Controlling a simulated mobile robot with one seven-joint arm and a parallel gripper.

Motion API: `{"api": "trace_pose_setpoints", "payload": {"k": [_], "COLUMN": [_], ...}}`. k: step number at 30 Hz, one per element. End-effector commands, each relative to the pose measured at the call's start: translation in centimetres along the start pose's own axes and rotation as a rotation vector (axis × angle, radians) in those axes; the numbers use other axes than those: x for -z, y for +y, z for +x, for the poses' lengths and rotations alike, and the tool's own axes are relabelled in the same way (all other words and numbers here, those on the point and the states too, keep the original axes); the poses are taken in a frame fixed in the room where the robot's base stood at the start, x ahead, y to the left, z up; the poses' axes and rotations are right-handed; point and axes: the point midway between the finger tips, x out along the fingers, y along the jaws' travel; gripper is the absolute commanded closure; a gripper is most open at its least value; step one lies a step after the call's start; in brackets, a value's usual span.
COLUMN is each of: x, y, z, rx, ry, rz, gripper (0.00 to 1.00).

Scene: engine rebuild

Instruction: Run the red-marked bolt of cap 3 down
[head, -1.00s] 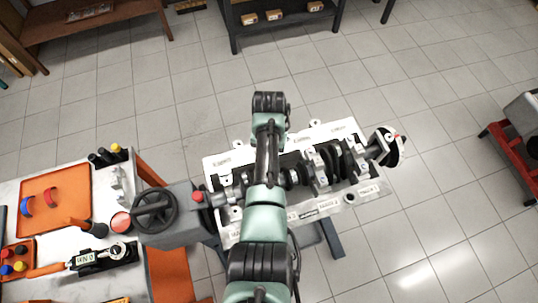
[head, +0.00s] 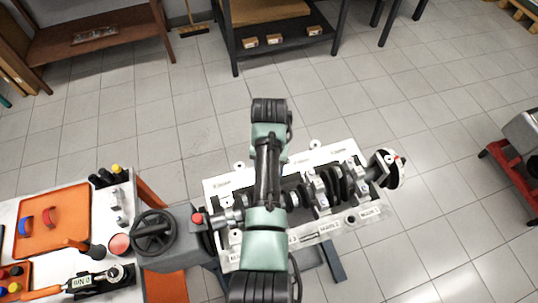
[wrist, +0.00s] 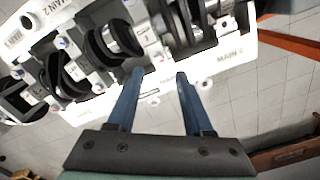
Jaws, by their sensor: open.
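My gripper (wrist: 157,76) is open and empty in the wrist view. Its two blue fingers point at the near edge of the engine block (wrist: 243,50). A bearing cap (wrist: 145,35) across the crankshaft (wrist: 118,38) lies just beyond the fingertips, with bolt heads and small coloured marks. I cannot tell which bolt is red-marked, nor clearly read the cap's number. In the head view the engine block (head: 223,188) shows its crankshaft (head: 345,185) and several caps. My arm crosses in front of its middle and hides the gripper and part of the caps.
A bench (head: 128,245) at left holds an orange tray (head: 50,240) and a tool with a digital readout (head: 85,283). A handwheel (head: 153,233) stands at the block's left end. A red-framed stand (head: 510,175) is at right. Open tiled floor lies behind the block.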

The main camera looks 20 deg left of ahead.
Motion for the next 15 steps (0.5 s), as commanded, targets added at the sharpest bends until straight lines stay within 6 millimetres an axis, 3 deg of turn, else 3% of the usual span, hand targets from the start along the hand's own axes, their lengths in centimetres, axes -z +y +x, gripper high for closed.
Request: {"api": "trace_pose_setpoints", "payload": {"k": [9,15], "x": [0.1,0.1], "y": [0.0,0.0], "z": [-6.5,-8.3], "rx": [0.001,0.001], "ry": [0.005,0.002], "rz": [0.000,0.000], "gripper": [0.49,0.49]}}
